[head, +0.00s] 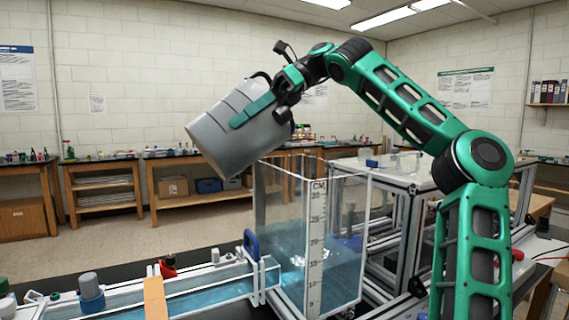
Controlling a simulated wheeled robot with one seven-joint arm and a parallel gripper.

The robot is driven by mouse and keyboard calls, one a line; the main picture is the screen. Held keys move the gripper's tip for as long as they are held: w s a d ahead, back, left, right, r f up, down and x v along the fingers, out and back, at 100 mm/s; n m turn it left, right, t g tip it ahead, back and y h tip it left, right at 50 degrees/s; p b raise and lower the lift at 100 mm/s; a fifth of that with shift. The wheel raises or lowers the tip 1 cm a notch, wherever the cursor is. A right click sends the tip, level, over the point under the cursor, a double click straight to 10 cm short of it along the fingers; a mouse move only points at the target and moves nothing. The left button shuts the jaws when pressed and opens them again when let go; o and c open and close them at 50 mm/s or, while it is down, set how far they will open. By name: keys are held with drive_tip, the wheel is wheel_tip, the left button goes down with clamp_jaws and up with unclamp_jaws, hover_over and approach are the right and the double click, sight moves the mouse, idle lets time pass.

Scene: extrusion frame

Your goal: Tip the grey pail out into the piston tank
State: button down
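The grey pail (225,138) is in the head view, held in the air above and to the left of the piston tank. It is tilted, with one end pointing down to the left. My gripper (262,106) is shut on the pail, with a green finger lying along its side. The pail's inside is hidden, and I see no stream leaving it. The piston tank (338,230) is a clear box with a centimetre scale (317,240) on its corner and blue water (290,262) in its lower part.
A long clear channel (205,298) with water joins the tank at the left, with a blue clamp (251,244) at the junction. A blue-grey bottle (91,292) and a red-topped item (168,266) stand by it. A metal extrusion frame (405,230) stands right of the tank.

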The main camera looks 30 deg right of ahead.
drive_tip(key=shift+d+r+y+p, duration=0.3)
drive_tip(key=shift+y+p, duration=0.3)
drive_tip(key=shift+p, duration=0.25)
idle(1.7)
drive_tip(key=shift+d+r+y+p, duration=0.25)
drive_tip(key=shift+r+y+p, duration=0.05)
drive_tip(key=shift+r, duration=0.05)
idle(0.9)
drive_tip(key=shift+r, duration=0.1)
idle(0.4)
drive_tip(key=shift+d+r+y+p, duration=0.35)
drive_tip(key=shift+y+p, duration=0.15)
drive_tip(key=shift+p, duration=0.1)
idle(1.5)
